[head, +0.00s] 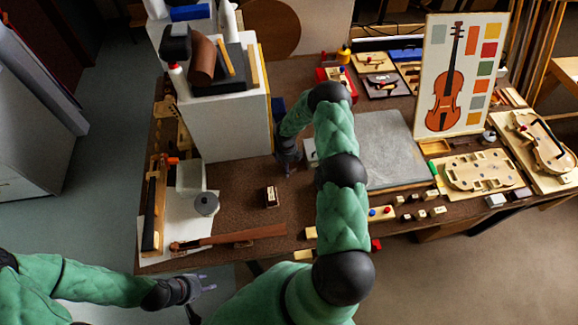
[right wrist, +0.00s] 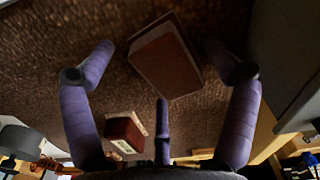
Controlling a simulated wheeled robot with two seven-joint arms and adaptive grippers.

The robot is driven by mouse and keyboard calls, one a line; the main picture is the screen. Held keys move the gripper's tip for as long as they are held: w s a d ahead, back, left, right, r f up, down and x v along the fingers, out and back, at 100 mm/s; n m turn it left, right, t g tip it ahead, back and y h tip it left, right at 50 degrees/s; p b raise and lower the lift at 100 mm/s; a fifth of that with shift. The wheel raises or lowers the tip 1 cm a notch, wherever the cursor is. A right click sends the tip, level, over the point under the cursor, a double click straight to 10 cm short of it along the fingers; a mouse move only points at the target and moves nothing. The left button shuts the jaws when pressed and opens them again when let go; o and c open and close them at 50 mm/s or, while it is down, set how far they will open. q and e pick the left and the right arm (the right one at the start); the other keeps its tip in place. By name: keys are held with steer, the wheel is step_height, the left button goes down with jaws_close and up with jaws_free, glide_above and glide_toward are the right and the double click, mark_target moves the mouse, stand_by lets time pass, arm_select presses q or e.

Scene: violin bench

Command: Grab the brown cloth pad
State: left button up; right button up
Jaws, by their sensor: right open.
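The brown cloth pad (right wrist: 167,61) appears to be the flat, brown, rectangular piece on the table in the right wrist view. It lies tilted, ahead of my right gripper (right wrist: 160,75), between the lines of its spread fingers. The fingers are open and I see nothing held. In the head view my right gripper (head: 289,163) points down at the table beside the white cabinet, and I cannot make out the pad there. My left gripper (head: 207,282) is open and empty, off the front edge of the table.
A small dark red block with a label (right wrist: 126,132) sits near a right finger; it also shows in the head view (head: 271,196). A grey slab (head: 385,150) lies to the right.

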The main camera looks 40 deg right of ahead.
steer(key=shift+f, duration=0.15)
steer(key=c, duration=1.2)
steer(key=shift+o, duration=0.2)
